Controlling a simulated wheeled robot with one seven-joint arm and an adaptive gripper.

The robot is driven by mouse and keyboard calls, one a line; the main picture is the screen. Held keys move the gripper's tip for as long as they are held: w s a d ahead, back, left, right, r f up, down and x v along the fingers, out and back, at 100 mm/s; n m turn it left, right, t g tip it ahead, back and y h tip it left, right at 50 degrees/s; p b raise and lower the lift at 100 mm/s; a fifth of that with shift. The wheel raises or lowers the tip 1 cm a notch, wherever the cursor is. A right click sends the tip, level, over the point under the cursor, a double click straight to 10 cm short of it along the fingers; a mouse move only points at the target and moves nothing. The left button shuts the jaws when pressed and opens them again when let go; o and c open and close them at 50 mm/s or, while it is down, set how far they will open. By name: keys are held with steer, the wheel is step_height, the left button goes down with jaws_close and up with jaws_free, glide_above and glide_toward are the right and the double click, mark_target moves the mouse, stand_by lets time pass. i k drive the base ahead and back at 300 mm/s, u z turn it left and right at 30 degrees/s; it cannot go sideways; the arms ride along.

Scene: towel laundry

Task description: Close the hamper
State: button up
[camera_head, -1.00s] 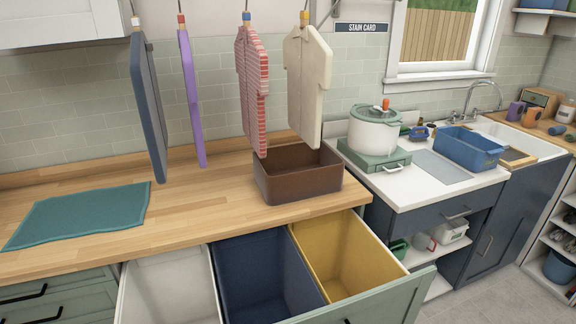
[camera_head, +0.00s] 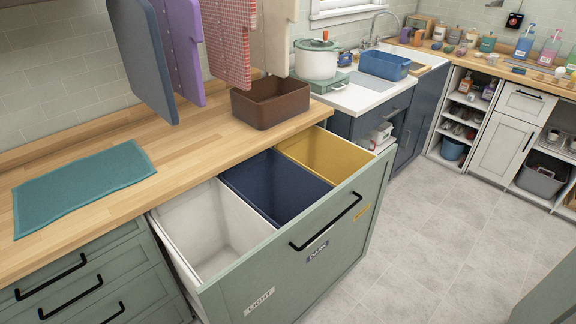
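The hamper (camera_head: 330,236) is a pull-out drawer with a pale green front, standing open under the wooden counter. Its front has a long black handle (camera_head: 326,222) and labels; I read LIGHT at the left and DARK in the middle. Inside are a white bin (camera_head: 205,225), a navy bin (camera_head: 275,182) and a yellow bin (camera_head: 330,152). All three look empty from here, though their bottoms are partly hidden. My gripper is not in view.
A teal towel (camera_head: 83,187) lies flat on the counter (camera_head: 180,155), near a brown box (camera_head: 270,102). Closed drawers (camera_head: 85,280) stand left of the hamper. The grey floor (camera_head: 430,235) to its right is clear.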

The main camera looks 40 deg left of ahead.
mark_target(266, 240)
steer(key=k, duration=0.55)
steer(key=u, duration=0.95)
steer(key=i, duration=1)
steer(key=z, duration=0.75)
steer(key=k, duration=0.6)
steer(key=u, duration=0.4)
steer(key=i, duration=0.5)
steer(key=u, duration=0.05)
